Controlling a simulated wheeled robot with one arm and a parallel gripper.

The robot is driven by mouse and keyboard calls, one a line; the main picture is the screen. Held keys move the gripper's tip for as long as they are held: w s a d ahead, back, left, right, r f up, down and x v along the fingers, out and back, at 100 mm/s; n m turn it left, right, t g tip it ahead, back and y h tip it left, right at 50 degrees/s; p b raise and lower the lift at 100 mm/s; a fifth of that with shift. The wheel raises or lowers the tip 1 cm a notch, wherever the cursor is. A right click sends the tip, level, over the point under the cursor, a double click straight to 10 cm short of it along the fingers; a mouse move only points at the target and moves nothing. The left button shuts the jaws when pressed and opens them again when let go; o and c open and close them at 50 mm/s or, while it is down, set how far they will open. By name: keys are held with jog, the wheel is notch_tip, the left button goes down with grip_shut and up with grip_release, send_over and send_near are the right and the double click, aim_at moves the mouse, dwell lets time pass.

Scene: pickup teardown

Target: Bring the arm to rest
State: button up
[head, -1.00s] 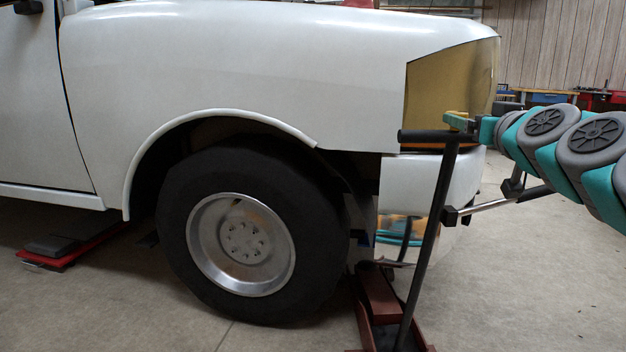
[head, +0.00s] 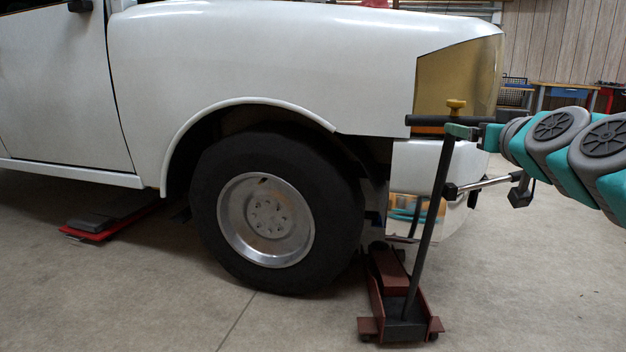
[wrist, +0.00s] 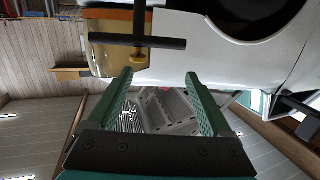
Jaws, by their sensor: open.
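My gripper (head: 461,131) is at the right in the head view, its green fingers overlapping the top of the jack's black handle. In the wrist view my gripper (wrist: 158,76) is open, with two green fingers apart and nothing held between them. The black T-shaped handle (head: 428,200) rises from the red floor jack (head: 385,285). I cannot tell whether the fingers touch the handle.
The white pickup (head: 250,60) fills the left and middle, with its front wheel (head: 265,220) on and a yellowish headlamp (head: 455,80) at the corner. A red and black object (head: 110,222) lies on the floor at left. Open floor (head: 540,290) lies at the right.

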jog(key=s+a+f+n+g+y+p, duration=0.1)
jog(key=s+a+f+g+y+p, duration=0.1)
jog(key=s+a+f+g, duration=0.55)
jog(key=s+a+f+n+g+y+p, duration=0.15)
jog(key=s+a+f, duration=0.25)
jog(key=a+f, duration=0.65)
jog(key=s+d+f+m+g+h+p, duration=0.1)
jog(key=s+f+g, duration=0.4)
jog(key=s, duration=0.7)
jog(key=s+d+f+m+g+h+p, duration=0.1)
jog(key=s+d+f+g+h+p, duration=0.1)
jog(key=s+f, duration=0.6)
jog(key=s+d+g+p, duration=0.1)
jog(key=s+g, duration=0.1)
jog(key=s, duration=0.3)
jog(key=shift+d+f+m+g+h, duration=0.3)
jog(key=shift+f+m+g+h, duration=0.05)
jog(key=shift+g, duration=0.05)
